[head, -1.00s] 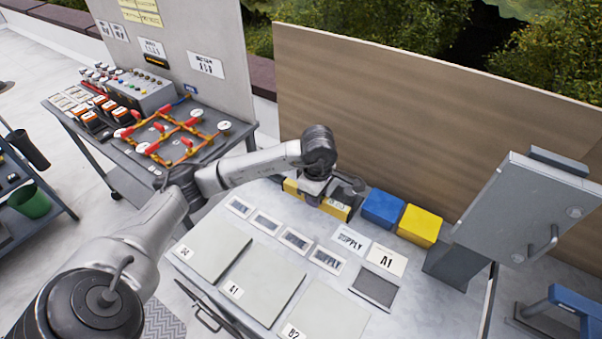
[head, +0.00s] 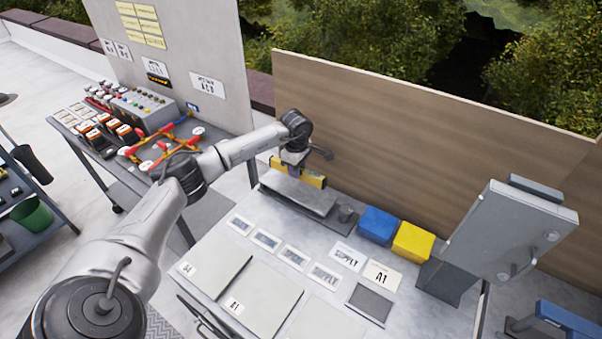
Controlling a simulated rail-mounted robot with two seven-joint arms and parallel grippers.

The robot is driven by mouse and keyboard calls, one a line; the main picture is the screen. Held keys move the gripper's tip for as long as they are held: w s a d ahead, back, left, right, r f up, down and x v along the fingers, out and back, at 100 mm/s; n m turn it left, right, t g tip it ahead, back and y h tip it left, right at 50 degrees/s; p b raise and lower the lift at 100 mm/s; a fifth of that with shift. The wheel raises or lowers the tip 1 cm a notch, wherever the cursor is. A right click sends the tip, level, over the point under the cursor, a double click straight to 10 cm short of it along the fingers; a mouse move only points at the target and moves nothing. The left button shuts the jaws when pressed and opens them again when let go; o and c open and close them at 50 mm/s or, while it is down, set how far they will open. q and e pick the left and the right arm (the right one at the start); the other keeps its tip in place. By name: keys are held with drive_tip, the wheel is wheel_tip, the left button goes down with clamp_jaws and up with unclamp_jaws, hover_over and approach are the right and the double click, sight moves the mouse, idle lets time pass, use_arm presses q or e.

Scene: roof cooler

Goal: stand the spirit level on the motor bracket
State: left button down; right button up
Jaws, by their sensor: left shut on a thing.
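The spirit level (head: 313,180) is a yellow bar with dark markings. My left gripper (head: 295,164) is shut on it from above and holds it lengthwise over a grey metal bracket (head: 288,187), which looks like the motor bracket, at the back of the bench. The level is close to the bracket's flat top; I cannot tell whether they touch. The gripper hides part of the level. My right gripper is not in view.
A blue block (head: 378,225) and a yellow block (head: 413,242) stand right of the bracket. A grey cabinet (head: 508,235) stands farther right. A wooden panel (head: 420,130) closes the back. Labels and flat panels cover the front of the bench (head: 222,212).

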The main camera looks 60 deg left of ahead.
sight(297, 188)
use_arm(q)
drive_tip(key=shift+w+m, duration=0.1)
drive_tip(key=shift+m, duration=0.3)
drive_tip(key=shift+f, duration=0.1)
drive_tip(key=shift+f, duration=0.1)
drive_tip(key=shift+f, duration=0.1)
drive_tip(key=shift+f+b, duration=1.7)
drive_tip(key=shift+f, duration=0.4)
drive_tip(key=shift+f+b, duration=0.35)
drive_tip(key=shift+f, duration=0.1)
drive_tip(key=c, duration=0.9)
unclamp_jaws()
